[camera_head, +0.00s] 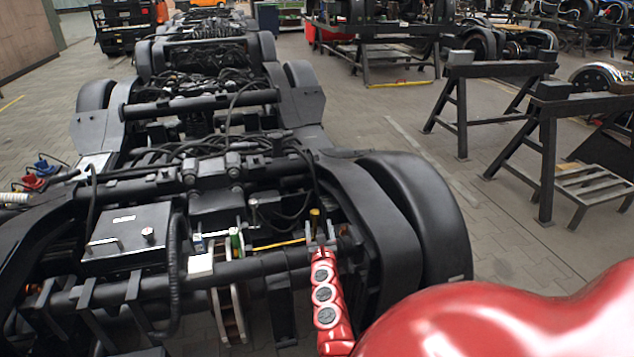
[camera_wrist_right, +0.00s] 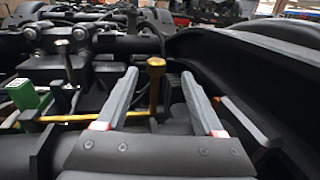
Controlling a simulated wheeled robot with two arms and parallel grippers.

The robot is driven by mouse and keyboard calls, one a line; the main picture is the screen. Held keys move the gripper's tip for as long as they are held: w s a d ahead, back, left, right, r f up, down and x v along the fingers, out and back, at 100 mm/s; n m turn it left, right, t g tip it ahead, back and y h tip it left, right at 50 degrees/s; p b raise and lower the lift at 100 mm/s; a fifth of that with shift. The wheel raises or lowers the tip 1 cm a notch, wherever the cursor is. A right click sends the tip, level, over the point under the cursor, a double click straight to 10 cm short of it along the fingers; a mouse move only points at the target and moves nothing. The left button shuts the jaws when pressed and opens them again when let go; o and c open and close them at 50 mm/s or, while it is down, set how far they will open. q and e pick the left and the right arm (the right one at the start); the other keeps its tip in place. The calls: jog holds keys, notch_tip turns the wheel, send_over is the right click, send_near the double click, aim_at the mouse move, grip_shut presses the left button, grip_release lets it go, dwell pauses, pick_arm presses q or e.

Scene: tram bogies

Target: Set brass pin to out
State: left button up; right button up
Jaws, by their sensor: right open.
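The brass pin (camera_head: 315,216) stands upright on the bogie, just left of the big black wheel cover in the head view. In the right wrist view the brass pin (camera_wrist_right: 155,84) has a round head on a thin shaft and stands between my fingers, a little beyond them. My right gripper (camera_head: 320,240) reaches in at the end of my red arm. In the wrist view this gripper (camera_wrist_right: 158,88) is open, with a finger on each side of the pin and gaps on both sides. The pin's lower end is hidden. My left gripper is not in view.
A green block (camera_wrist_right: 22,94) and a silver-topped lever (camera_wrist_right: 64,60) stand to the left. The black wheel cover (camera_head: 425,205) rises close on the right. Black trestles (camera_head: 500,85) stand farther right on the paved floor.

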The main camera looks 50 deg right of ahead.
jog(key=shift+p+v, duration=0.6)
jog(key=shift+v, duration=2.55)
